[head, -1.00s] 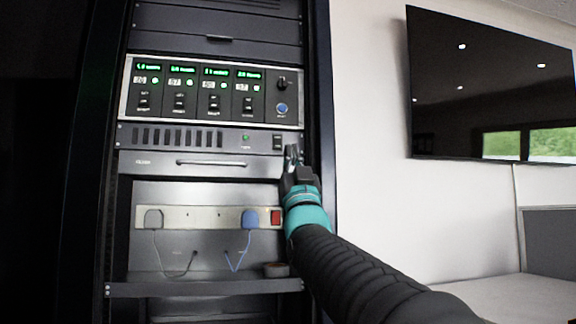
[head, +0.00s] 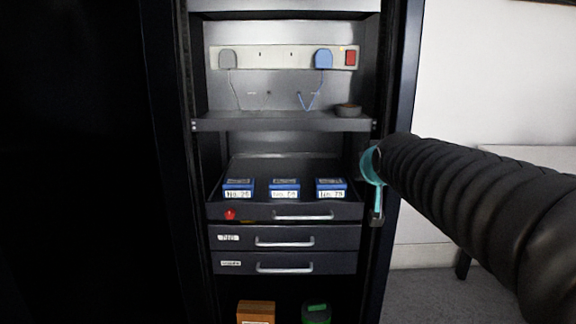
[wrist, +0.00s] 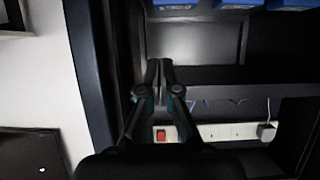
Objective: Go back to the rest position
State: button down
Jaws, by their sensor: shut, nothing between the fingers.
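My gripper (head: 376,217) hangs at the right edge of the rack in the head view, beside the open drawer, below the teal band of my arm. In the wrist view my gripper (wrist: 159,66) has its two fingers together with nothing between them. The wrist view shows the rack upside down. The gripper appears apart from the shelf and the drawer, though its depth is hard to tell.
An open drawer (head: 217,212) holds three blue labelled boxes (head: 285,189). Above is a shelf (head: 270,124) with a dark roll (head: 347,110), and a power strip (head: 275,57) with two plugs. Two shut drawers (head: 337,238) lie below. White wall stands right.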

jog(key=s+f+g+p, duration=0.1)
jog(key=s+f+g, duration=0.1)
jog(key=s+f, duration=0.4)
jog(key=s+f+g, duration=0.3)
jog(key=s+f, duration=0.2)
jog(key=s, duration=0.9)
jog(key=s+f+g+p, duration=0.1)
jog(key=s+f+g, duration=0.1)
jog(key=s+f, duration=0.4)
jog(key=s, duration=0.4)
jog(key=shift+s+f+g+p, duration=0.2)
jog(key=shift+f+g+p, duration=0.1)
jog(key=shift+f, duration=0.05)
